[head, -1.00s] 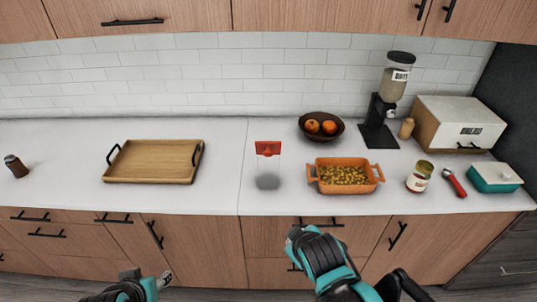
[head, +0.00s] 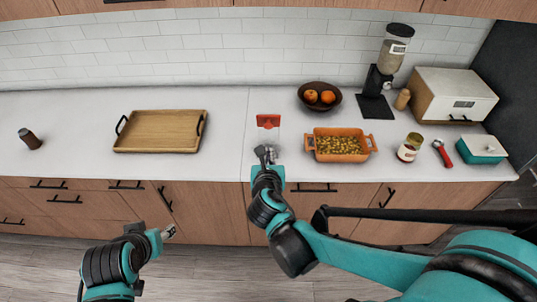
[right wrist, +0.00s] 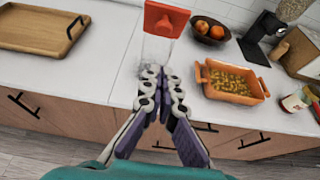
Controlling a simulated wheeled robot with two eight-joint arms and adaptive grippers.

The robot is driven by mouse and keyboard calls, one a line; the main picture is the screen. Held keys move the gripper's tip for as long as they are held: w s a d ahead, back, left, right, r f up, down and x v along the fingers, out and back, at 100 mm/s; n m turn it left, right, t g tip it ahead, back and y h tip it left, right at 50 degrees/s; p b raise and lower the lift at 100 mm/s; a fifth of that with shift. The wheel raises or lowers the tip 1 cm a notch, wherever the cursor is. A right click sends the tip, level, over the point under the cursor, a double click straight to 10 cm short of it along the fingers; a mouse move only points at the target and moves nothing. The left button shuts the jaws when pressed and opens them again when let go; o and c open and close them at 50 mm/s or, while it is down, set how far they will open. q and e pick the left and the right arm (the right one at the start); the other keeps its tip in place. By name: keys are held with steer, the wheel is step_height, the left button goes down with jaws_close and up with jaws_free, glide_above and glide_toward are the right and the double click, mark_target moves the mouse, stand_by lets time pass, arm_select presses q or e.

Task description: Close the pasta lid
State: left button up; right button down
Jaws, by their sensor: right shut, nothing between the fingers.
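The pasta container (head: 266,139) stands on the white counter, its clear body hard to make out. Its red lid (head: 268,121) shows as a flat red piece facing me, seemingly tilted up; its exact angle is unclear. In the right wrist view the red lid (right wrist: 166,18) is at the top, above the clear body (right wrist: 157,48). My right gripper (head: 266,152) is shut and empty at the near side of the container, below the lid. In the wrist view its fingertips (right wrist: 150,72) overlap the container's base; contact is unclear. My left gripper (head: 169,232) is low before the cabinets, its fingers too small to judge.
An orange casserole (head: 340,156) with food stands right of the container, and a fruit bowl (head: 319,104) behind it. A wooden tray (head: 160,131) lies to the left. An opened can (head: 409,147) stands farther right. The counter between tray and container is clear.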

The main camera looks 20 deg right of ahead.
mark_target(269, 129)
steer(key=w+d, duration=0.1)
steer(key=w, duration=0.5)
steer(key=w+d+f+b, duration=0.1)
steer(key=w, duration=0.2)
steer(key=shift+w+d, duration=0.2)
steer(key=shift+d, duration=0.15)
